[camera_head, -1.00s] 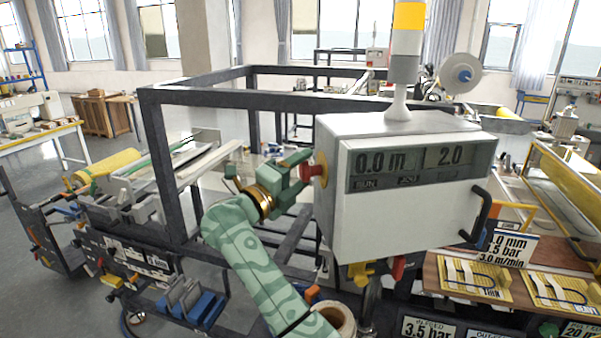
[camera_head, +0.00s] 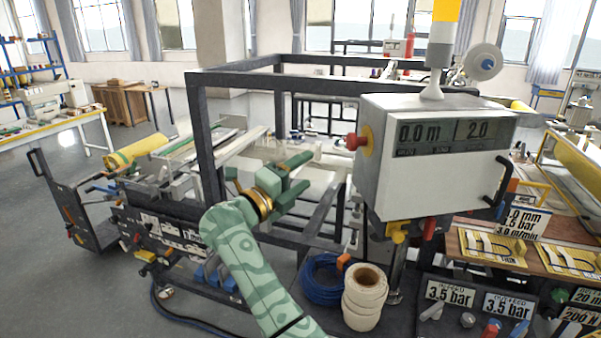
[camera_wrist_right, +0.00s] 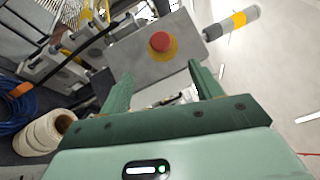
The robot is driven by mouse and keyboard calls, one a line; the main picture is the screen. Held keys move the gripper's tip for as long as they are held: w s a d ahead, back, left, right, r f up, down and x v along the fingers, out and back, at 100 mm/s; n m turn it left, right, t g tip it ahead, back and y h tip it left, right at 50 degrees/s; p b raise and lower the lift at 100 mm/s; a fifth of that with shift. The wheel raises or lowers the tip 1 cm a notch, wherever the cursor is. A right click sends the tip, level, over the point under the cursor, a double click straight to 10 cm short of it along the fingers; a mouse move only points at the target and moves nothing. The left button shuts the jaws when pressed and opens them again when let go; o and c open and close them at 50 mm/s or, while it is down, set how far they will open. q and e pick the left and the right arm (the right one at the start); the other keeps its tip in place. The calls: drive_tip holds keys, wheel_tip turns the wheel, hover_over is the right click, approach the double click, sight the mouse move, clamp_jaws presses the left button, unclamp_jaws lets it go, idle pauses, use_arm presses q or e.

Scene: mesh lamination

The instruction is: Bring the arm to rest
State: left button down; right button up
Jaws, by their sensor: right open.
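My right gripper (camera_head: 303,174) is open and empty, left of the grey control box (camera_head: 432,185) in the head view. A gap separates it from the red button (camera_head: 354,141) with its yellow collar on the box's left side. In the right wrist view, the two green fingers of the gripper (camera_wrist_right: 160,76) stand apart with nothing between them, and the red button (camera_wrist_right: 160,42) shows beyond them. The box display (camera_head: 450,133) reads 0.0 m and 2.0. My left gripper is not in view.
A dark machine frame (camera_head: 205,140) stands behind and beside my right arm. A cream roll (camera_head: 365,298) and a coiled blue hose (camera_head: 322,279) lie below the box. A black handle (camera_head: 499,181) juts from the box's right side. Open grey floor (camera_head: 60,125) lies at the left.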

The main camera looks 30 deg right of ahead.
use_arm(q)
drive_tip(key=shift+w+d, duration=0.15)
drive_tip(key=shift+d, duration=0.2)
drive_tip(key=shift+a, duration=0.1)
